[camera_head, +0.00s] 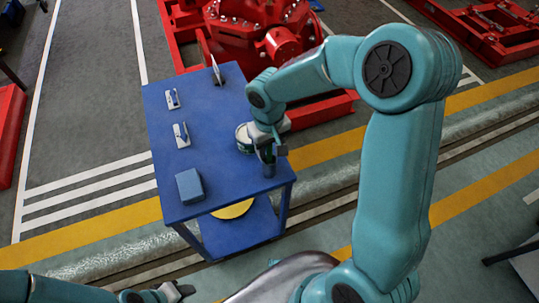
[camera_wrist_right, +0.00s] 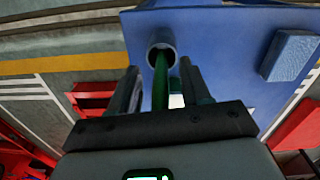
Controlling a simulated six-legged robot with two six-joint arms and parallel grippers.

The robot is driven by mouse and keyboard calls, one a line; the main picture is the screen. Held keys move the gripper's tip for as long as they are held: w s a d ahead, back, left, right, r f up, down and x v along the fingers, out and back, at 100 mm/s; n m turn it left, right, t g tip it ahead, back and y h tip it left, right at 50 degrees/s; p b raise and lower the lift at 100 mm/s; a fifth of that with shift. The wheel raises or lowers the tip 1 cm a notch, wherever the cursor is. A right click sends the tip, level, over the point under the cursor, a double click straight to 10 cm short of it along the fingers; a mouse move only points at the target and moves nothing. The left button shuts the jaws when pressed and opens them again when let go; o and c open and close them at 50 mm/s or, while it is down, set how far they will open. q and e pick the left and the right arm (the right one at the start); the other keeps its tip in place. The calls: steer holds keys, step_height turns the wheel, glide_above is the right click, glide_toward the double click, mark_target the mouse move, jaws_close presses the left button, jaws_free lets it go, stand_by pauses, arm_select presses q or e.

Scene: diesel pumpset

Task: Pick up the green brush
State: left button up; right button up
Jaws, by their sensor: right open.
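The green brush (camera_wrist_right: 160,82) shows in the right wrist view as a green handle standing up out of a grey cup (camera_wrist_right: 154,45) at the edge of the blue table. My right gripper (camera_wrist_right: 163,92) is open, with one finger on each side of the handle. In the head view my right gripper (camera_head: 268,148) is over the table's right front corner, above the cup (camera_head: 268,169), and mostly hides the brush. My left gripper (camera_head: 180,291) is low at the bottom edge, away from the table; its jaw opening is unclear.
The blue table (camera_head: 190,103) holds a blue block (camera_head: 190,186), two small blue-and-white tools (camera_head: 181,135) (camera_head: 172,98), an upright thin item (camera_head: 216,72) and a white can (camera_head: 243,138) beside my right gripper. Red machinery (camera_head: 262,35) stands behind.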

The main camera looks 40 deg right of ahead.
jaws_close()
